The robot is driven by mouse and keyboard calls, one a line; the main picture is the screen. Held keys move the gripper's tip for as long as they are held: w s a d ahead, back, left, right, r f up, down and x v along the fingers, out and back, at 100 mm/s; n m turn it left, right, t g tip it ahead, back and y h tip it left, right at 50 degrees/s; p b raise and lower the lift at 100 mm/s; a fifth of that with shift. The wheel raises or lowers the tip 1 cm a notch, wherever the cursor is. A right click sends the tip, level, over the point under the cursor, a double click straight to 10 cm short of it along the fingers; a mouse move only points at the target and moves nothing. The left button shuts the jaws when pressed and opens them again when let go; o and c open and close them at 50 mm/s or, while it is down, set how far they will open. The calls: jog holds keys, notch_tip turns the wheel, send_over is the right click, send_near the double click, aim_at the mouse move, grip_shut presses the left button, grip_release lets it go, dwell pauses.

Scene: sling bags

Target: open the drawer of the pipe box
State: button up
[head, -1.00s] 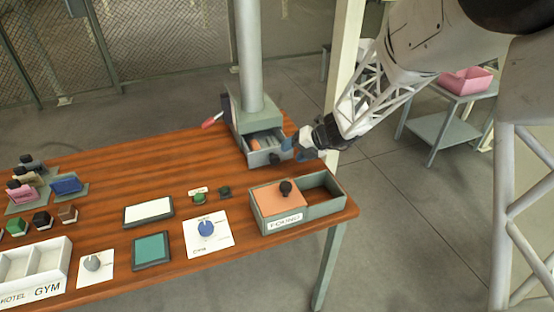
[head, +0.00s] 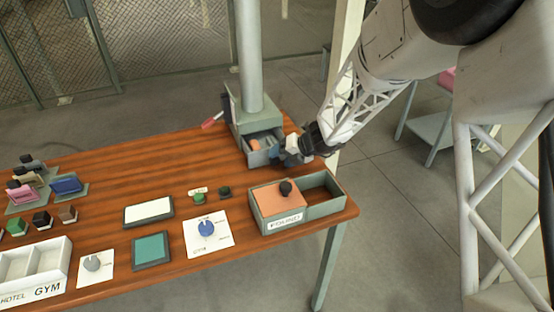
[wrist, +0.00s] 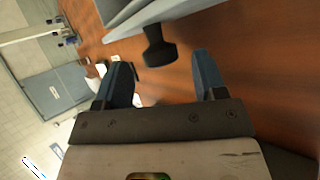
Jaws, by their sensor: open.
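The pipe box (head: 236,112) is a grey-green box at the back right of the wooden table, with a thick grey pipe rising from its top. Its drawer (head: 255,158) stands pulled out toward the front, and something orange shows inside. My gripper (head: 288,150) is at the drawer's front right corner and partly covers the front in the head view. In the wrist view my gripper (wrist: 162,78) has its two blue fingers wide apart. The drawer's black knob (wrist: 158,50) is just beyond the fingertips, between their lines, apart from both. The grey drawer front (wrist: 150,15) is behind it.
A box labelled FOUND (head: 284,222) with an orange lid and black knob sits at the table's front right. A red-handled item (head: 212,120) lies left of the pipe box.

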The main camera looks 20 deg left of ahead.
jog(key=shift+x, duration=1.25)
grip_shut()
jog(key=shift+s+d, duration=1.65)
jog(key=shift+d, duration=0.1)
grip_release()
jog(key=v, duration=0.7)
jog(key=shift+d+r, duration=0.3)
